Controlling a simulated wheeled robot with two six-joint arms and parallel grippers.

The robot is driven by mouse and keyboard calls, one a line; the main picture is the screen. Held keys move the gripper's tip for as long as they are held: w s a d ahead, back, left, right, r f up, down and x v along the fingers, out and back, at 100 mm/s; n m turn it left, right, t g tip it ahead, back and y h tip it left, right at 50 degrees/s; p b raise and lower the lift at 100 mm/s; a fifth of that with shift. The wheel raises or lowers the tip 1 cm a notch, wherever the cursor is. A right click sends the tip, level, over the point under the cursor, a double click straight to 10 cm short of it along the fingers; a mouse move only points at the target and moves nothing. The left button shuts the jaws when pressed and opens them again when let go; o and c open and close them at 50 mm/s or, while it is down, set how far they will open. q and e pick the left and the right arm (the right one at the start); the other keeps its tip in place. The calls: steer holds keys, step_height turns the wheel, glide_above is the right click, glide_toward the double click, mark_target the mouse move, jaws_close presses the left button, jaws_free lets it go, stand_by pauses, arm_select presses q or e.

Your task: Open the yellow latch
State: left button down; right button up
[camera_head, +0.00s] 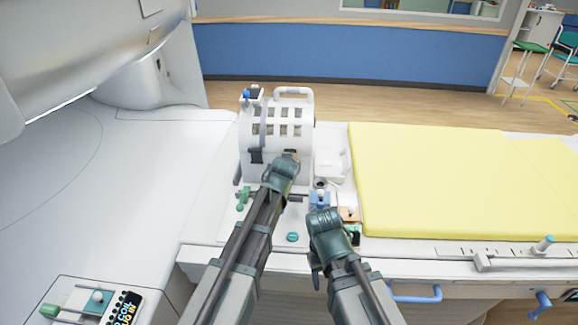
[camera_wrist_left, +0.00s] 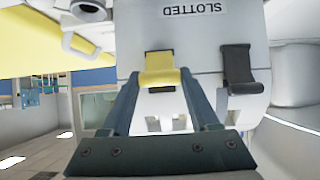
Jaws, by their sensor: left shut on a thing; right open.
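The yellow latch (camera_wrist_left: 160,72) is a short tab on the white head coil, centred in the left wrist view. The fingers of my left gripper (camera_wrist_left: 160,78) are shut on it, one on each side. In the head view my left gripper (camera_head: 285,165) is at the lower front of the white coil (camera_head: 285,110); its fingertips and the yellow latch are hidden there behind my wrist. My right gripper (camera_head: 325,225) is in front and to the right, apart from the coil, over small parts on the table; its fingers are hard to make out.
A dark latch (camera_wrist_left: 238,68) sits beside the yellow one on the coil. A yellow mattress (camera_head: 450,180) lies to the right. Small green and blue fittings (camera_head: 243,197) lie near the coil base.

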stand_by(0.3)
arm_select(q)
steer(key=shift+c, duration=1.6)
jaws_free()
steer(key=p+v, duration=0.7)
steer(key=v, duration=0.7)
steer(key=shift+w+f, duration=0.1)
